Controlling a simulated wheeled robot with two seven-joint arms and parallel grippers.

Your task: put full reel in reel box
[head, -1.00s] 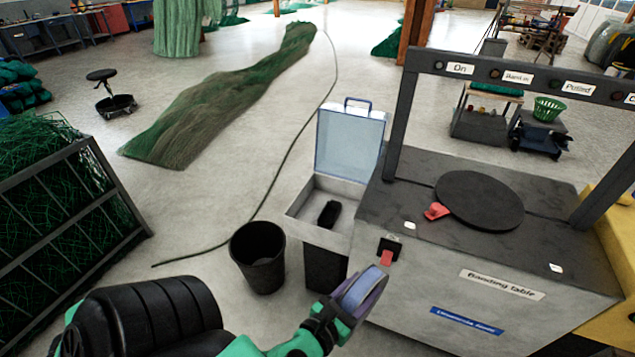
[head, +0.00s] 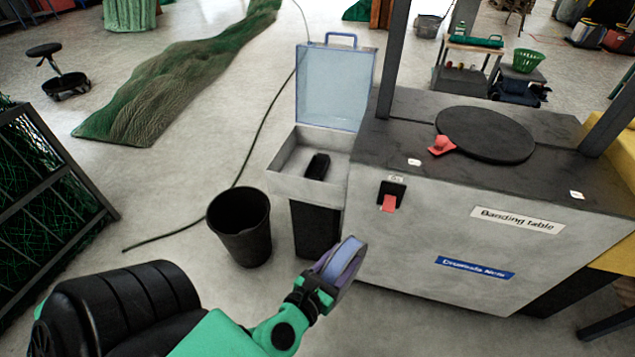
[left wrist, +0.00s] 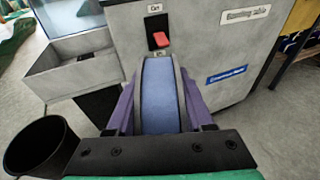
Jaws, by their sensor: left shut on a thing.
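A blue reel (head: 341,262) is held in my left gripper (head: 328,276), in front of the banding table. In the left wrist view the blue reel (left wrist: 160,95) stands on edge between the purple fingers of my left gripper (left wrist: 161,110), which are shut on its sides. The reel box (head: 312,165) is a grey open tray with a raised clear blue lid, beyond the gripper and a little to its left. A black object (head: 317,166) lies inside it. The box's grey wall also shows in the left wrist view (left wrist: 75,70). My right gripper is not in view.
The banding table (head: 440,225), with a black disc (head: 485,135) and a red switch (head: 389,203), stands right of the box. A black bin (head: 240,228) stands on the floor to the left. A netting rack (head: 45,190) is at far left.

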